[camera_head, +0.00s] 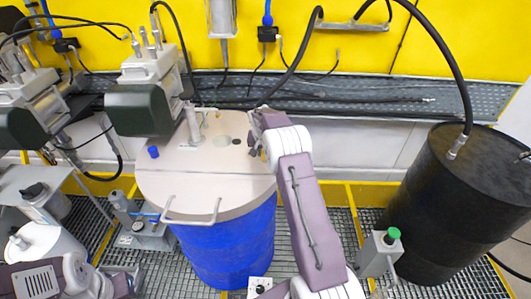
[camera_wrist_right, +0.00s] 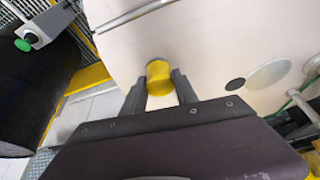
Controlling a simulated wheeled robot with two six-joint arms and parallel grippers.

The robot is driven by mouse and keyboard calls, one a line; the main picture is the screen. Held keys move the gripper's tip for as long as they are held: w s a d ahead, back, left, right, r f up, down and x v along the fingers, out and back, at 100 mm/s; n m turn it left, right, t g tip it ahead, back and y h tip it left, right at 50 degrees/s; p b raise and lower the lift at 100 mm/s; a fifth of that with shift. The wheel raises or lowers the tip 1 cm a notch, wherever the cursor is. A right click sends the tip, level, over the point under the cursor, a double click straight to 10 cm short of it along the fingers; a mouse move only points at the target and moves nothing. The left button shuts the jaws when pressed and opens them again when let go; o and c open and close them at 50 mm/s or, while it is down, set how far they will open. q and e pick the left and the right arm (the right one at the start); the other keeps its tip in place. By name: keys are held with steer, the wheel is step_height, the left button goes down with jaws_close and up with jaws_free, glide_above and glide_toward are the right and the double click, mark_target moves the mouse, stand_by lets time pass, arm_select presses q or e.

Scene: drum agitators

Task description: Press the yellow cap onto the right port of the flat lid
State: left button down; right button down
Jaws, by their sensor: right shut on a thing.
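The flat beige lid (camera_head: 180,185) lies on a blue drum (camera_head: 228,245). My right gripper (camera_head: 254,146) is over the lid's right edge area. In the right wrist view my right gripper (camera_wrist_right: 159,88) is shut on the yellow cap (camera_wrist_right: 159,77), which sits between the fingertips with the lid (camera_wrist_right: 200,45) behind it. The right port is not visible; the cap and gripper may hide it. I cannot tell whether the cap touches the lid. My left gripper is out of view; part of my left arm shows at the lower left of the head view.
A blue cap (camera_head: 153,152) is on the lid's left side. A dark round spot (camera_head: 236,141), a grey disc (camera_head: 221,140) and an upright agitator fitting (camera_head: 193,125) are on the lid. Handles (camera_head: 190,221) rise at its front. A black drum (camera_head: 460,200) stands right.

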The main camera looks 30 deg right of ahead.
steer(key=shift+s+f, duration=0.2)
steer(key=shift+f, duration=0.3)
stand_by(0.4)
steer(key=c, duration=0.9)
jaws_free()
steer(key=shift+o, duration=0.2)
steer(key=shift+w, duration=0.2)
steer(key=shift+r, duration=0.15)
step_height(320, 180, up, 4)
steer(key=p, duration=0.2)
steer(key=shift+p, duration=0.35)
steer(key=shift+s, duration=0.1)
